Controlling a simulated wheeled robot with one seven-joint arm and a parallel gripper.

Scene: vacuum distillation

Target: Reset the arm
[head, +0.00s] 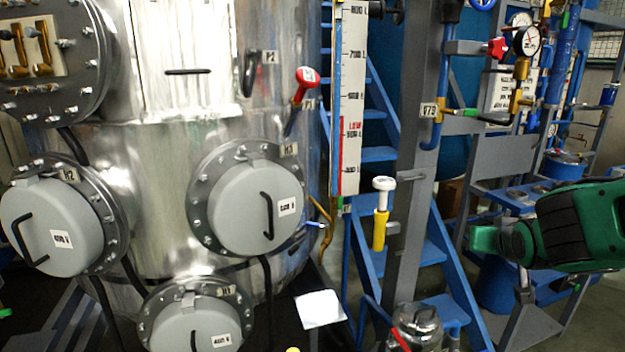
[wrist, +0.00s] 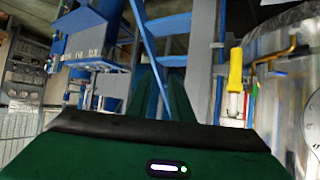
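My gripper (head: 484,239) is at the right of the head view, at the end of my green arm, pointing left. It is in free air in front of the blue frames and stairs. In the wrist view its two green fingers (wrist: 161,98) rise from the middle of the dark housing edge. Nothing is seen held between them. How far apart the fingertips are is hard to make out.
A large steel vessel (head: 165,150) with round grey hatches fills the left. Blue stairs (head: 425,255) are behind. Gauges and pipes (head: 527,42) are at upper right.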

